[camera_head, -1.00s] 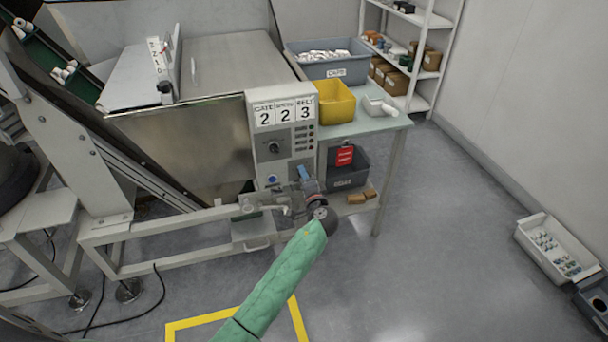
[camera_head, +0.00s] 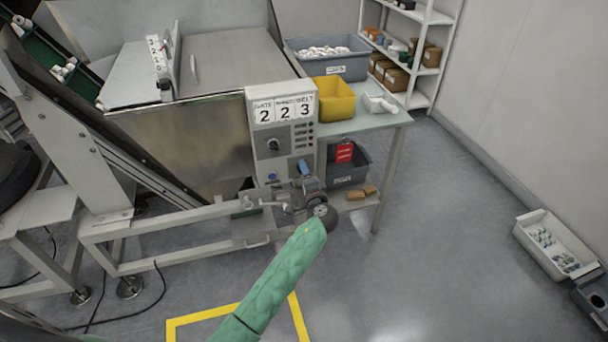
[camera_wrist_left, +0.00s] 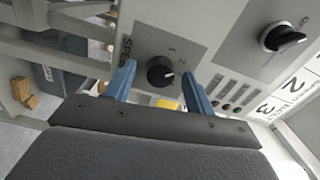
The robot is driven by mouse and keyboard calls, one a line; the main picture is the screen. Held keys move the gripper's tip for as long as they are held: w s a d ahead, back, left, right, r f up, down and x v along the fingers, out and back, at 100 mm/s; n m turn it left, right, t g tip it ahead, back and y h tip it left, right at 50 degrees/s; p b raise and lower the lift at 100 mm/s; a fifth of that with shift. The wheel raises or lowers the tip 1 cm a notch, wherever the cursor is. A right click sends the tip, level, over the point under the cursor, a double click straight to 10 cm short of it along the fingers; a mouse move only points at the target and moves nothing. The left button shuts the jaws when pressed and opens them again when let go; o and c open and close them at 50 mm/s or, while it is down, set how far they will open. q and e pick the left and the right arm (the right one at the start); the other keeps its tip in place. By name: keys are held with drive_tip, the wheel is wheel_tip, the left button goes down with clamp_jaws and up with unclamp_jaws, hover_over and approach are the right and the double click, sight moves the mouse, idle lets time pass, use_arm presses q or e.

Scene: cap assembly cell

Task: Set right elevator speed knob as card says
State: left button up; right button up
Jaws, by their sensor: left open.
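A black knob (camera_wrist_left: 160,71) with a white pointer mark sits on a grey plate in the left wrist view, beside small digits 1 and 2. The mark points right in that picture; the lettering is too blurred to read surely. My left gripper (camera_wrist_left: 162,82) is open, its blue fingers on either side of this knob; contact cannot be told. In the head view, my left gripper (camera_head: 304,168) is at the lower part of the control box (camera_head: 262,158) and hides that knob. The card (camera_head: 284,110) above reads 2, 2, 3, with GATE first, BELT last and an unclear middle label.
A second knob (camera_head: 274,146) is higher on the box; it also shows in the left wrist view (camera_wrist_left: 284,38). A yellow bin (camera_head: 336,103) and grey tub (camera_head: 345,68) stand on the table (camera_head: 388,122) to the right.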

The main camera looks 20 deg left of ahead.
use_arm(q)
drive_tip(key=b+v, duration=0.1)
drive_tip(key=v, duration=0.6)
drive_tip(key=shift+s+d, duration=0.25)
drive_tip(key=shift+s, duration=0.05)
use_arm(e)
drive_tip(key=shift+t, duration=0.3)
wheel_tip(320, 180, down, 5)
drive_tip(key=shift+a+f, duration=0.1)
drive_tip(key=shift+f, duration=0.05)
drive_tip(key=shift+w+r, duration=0.2)
drive_tip(key=shift+r, duration=0.05)
